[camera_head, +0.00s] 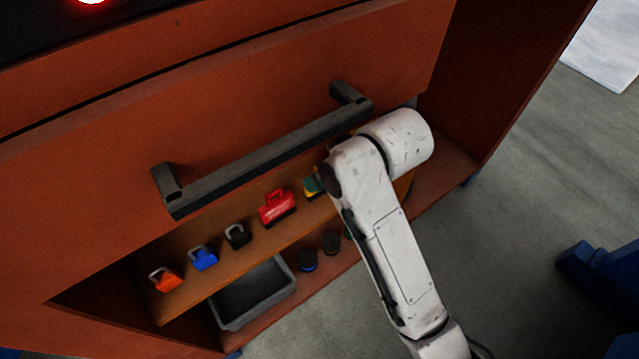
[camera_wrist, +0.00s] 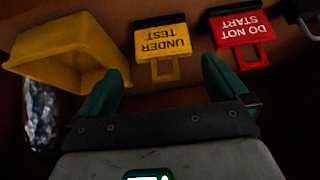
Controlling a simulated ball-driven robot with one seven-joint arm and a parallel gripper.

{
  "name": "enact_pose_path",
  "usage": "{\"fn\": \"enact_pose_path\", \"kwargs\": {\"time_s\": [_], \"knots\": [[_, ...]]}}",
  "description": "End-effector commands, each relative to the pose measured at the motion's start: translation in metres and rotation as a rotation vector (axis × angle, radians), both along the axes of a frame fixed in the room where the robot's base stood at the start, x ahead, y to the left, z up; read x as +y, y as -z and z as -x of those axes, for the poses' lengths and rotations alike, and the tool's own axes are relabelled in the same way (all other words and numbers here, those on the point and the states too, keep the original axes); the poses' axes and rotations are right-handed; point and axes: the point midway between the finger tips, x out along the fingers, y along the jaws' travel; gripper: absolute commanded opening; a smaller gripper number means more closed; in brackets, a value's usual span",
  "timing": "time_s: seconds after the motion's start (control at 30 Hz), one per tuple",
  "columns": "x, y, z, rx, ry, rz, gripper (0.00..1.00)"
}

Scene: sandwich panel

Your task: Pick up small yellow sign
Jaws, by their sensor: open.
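The small yellow sign (camera_wrist: 162,42) reads "UNDER TEST", upside down in the wrist view. It has a black strip on its far edge and an open yellow loop on the near edge. My gripper (camera_wrist: 160,82) is open, its two green fingers spread wide. The sign's loop lies ahead of the gap between the fingertips, and nothing is between the fingers. In the head view my white arm reaches into the cabinet and mostly hides the gripper. A bit of yellow and green shows beside the arm there.
A red "DO NOT START" sign (camera_wrist: 240,38) sits right of the yellow one, near my right finger. A yellow bin (camera_wrist: 62,52) is close to my left finger. Orange (camera_head: 166,281), blue (camera_head: 203,258) and black (camera_head: 237,236) padlocks share the shelf. A drawer handle (camera_head: 270,155) juts out above.

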Motion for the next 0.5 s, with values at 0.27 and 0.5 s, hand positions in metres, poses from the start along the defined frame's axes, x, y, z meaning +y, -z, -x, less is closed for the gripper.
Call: {"fn": "enact_pose_path", "kwargs": {"time_s": [0.27,0.5], "knots": [[0.009,0.027,-0.014,-0.001,0.001,0.0,1.0],[0.02,0.051,-0.024,0.0,0.001,0.001,1.0]]}}
